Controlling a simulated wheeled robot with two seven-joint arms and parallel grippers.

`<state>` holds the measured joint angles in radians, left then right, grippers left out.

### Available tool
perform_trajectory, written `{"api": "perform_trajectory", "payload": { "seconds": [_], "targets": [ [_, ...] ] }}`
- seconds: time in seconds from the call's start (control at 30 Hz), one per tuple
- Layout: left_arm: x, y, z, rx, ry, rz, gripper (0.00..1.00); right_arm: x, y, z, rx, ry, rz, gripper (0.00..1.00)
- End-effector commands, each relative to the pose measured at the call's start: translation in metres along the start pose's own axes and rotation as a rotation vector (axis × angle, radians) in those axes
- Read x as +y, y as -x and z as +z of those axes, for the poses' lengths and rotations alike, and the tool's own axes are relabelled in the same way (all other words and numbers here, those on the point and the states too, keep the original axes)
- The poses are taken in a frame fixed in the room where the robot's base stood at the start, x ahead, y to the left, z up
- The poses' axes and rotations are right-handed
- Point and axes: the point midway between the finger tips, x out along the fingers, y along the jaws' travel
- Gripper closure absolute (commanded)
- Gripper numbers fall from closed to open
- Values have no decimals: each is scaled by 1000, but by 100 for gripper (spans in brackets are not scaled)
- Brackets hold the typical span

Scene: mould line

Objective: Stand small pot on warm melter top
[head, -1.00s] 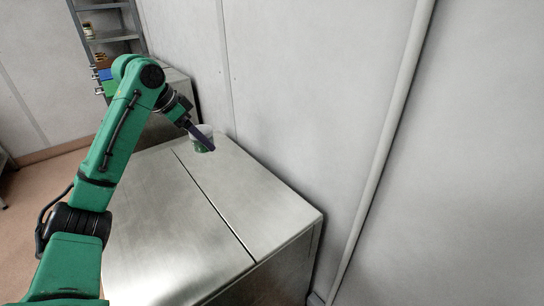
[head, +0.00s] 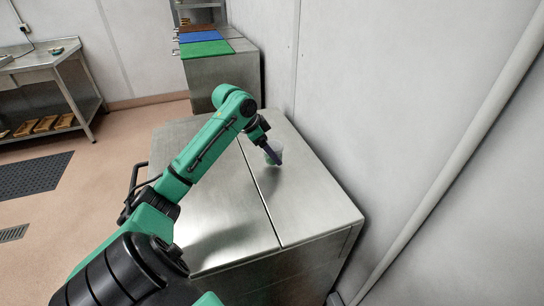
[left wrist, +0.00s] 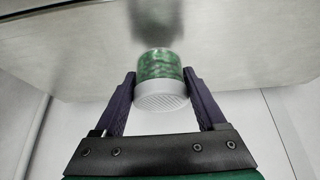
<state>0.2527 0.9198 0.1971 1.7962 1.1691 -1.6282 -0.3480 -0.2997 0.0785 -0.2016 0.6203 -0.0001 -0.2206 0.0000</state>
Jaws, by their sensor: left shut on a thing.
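The small pot (left wrist: 162,82) is a short cylinder with a green patterned side and a pale grey ribbed face. It sits between the dark purple fingers of my left gripper (left wrist: 160,100), which is shut on it. In the head view the left gripper (head: 273,153) is over the steel melter top (head: 300,200), towards its wall side, and the pot there is mostly hidden by a finger. I cannot tell whether the pot touches the steel. In the left wrist view the steel surface (left wrist: 60,50) shows a dark blurred reflection near the pot. My right gripper is out of view.
The steel top is otherwise clear, with a seam along it. A pale wall (head: 400,100) with a pipe (head: 463,160) is on the right. A cabinet with coloured boards (head: 208,48) stands behind. A steel table (head: 45,65) is at the far left.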

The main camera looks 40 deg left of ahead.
Motion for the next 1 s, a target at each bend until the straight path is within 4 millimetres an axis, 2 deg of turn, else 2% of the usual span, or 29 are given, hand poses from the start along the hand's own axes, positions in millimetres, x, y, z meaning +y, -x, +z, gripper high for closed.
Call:
{"api": "perform_trajectory", "payload": {
  "seconds": [0.1,0.37,0.4,0.47,0.77,0.87,1.0],
  "targets": [
    [1,-18,10,-1,2,2,90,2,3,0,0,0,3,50],
    [0,-20,11,0,0,-1,90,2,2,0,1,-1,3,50],
    [0,-20,12,0,0,0,19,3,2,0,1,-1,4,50],
    [0,-20,12,0,0,0,0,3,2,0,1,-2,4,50],
    [0,-15,11,1,0,-1,0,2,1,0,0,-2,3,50],
    [-1,2,11,2,0,-4,0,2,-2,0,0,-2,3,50],
    [-1,40,11,2,-1,-5,0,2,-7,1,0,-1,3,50]
  ]
}}
